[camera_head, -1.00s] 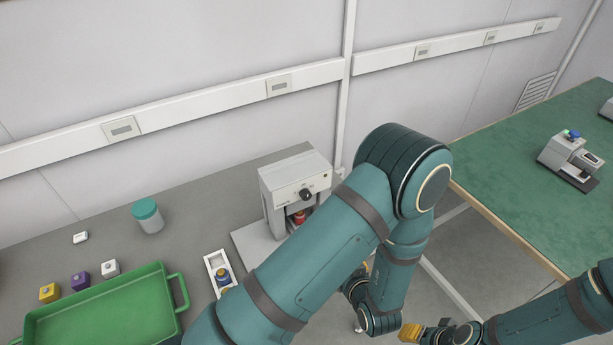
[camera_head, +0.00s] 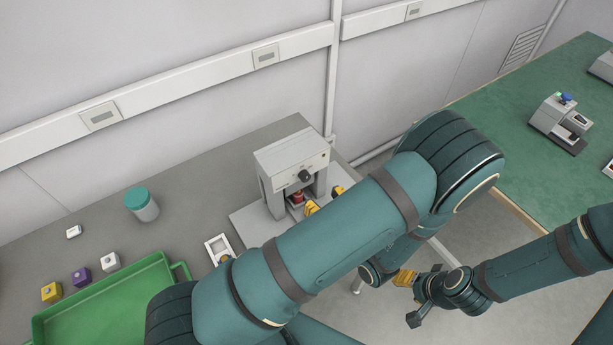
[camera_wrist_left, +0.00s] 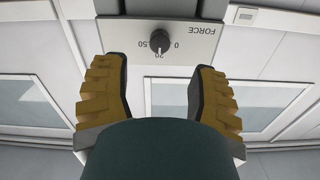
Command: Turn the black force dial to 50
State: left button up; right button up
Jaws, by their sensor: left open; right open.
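The black force dial (camera_head: 305,175) is a round knob on the front face of a grey press (camera_head: 290,160) on the grey table. In the left wrist view the dial (camera_wrist_left: 160,41) sits on a panel lettered FORCE, with the marks 0, 20 and 50 around it. My left gripper (camera_head: 325,199) is open, its yellow fingertips in front of the press and below the dial. In the left wrist view its two fingers (camera_wrist_left: 160,95) stand apart, with the dial beyond the gap, untouched. My right gripper (camera_head: 405,298) is open and empty, off the table's right side.
A green tray (camera_head: 182,272), a teal-lidded jar (camera_head: 142,204) and several small blocks lie to the left. A white holder (camera_head: 219,249) is partly hidden by my left arm. A green table (camera_head: 510,150) with another device (camera_head: 560,122) stands at right.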

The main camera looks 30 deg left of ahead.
aim_at(307, 179)
pick_arm(q)
jog(key=x, duration=0.7)
jog(key=shift+w+a, duration=0.25)
jog(key=shift+a, duration=0.05)
grip_shut()
